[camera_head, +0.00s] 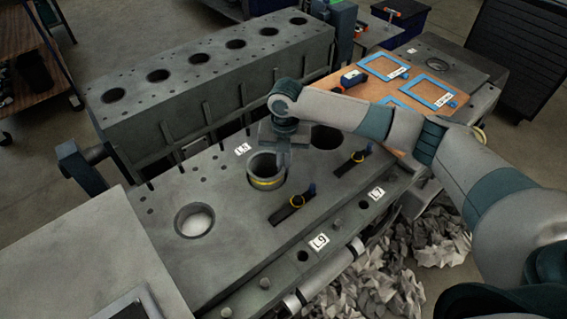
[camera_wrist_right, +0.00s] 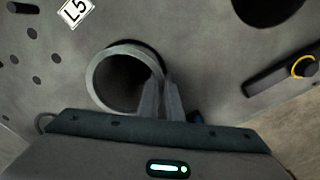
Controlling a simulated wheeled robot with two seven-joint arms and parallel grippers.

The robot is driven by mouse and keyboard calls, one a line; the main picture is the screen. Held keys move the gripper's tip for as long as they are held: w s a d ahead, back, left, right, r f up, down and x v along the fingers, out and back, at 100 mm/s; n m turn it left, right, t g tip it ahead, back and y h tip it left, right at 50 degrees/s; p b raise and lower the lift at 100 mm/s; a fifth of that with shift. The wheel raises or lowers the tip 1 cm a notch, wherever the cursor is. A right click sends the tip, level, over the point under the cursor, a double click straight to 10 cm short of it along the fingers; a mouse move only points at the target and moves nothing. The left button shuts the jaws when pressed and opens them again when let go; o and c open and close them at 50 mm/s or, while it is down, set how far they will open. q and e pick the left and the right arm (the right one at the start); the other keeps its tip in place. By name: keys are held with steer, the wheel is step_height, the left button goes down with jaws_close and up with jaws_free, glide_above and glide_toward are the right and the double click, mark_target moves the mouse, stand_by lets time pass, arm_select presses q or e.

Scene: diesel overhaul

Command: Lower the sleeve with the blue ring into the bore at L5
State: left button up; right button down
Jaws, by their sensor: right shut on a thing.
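A grey metal sleeve (camera_head: 262,163) with a yellow band low on its outside stands upright at the bore beside the L5 label (camera_head: 241,148). I see no blue ring on it. My right gripper (camera_head: 284,158) is shut on the sleeve's right wall. In the right wrist view the sleeve's rim (camera_wrist_right: 96,82) is seen from above, and the gripper fingers (camera_wrist_right: 160,98) pinch its wall. A dark edge shows behind the rim. The sleeve hides most of the bore, and I cannot tell how far it sits inside. My left gripper is not in view.
The engine deck (camera_head: 235,250) has an open dark bore (camera_head: 326,138) right of the sleeve and another bore (camera_head: 193,220) to its left. Two dark bars with yellow rings, one a near bar (camera_head: 283,212), lie on the deck. A long block (camera_head: 200,95) stands behind.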

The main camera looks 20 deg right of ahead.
steer(key=shift+f+b, duration=0.3)
steer(key=shift+f, duration=0.65)
steer(key=shift+p, duration=0.3)
stand_by(0.4)
steer(key=shift+a, duration=0.1)
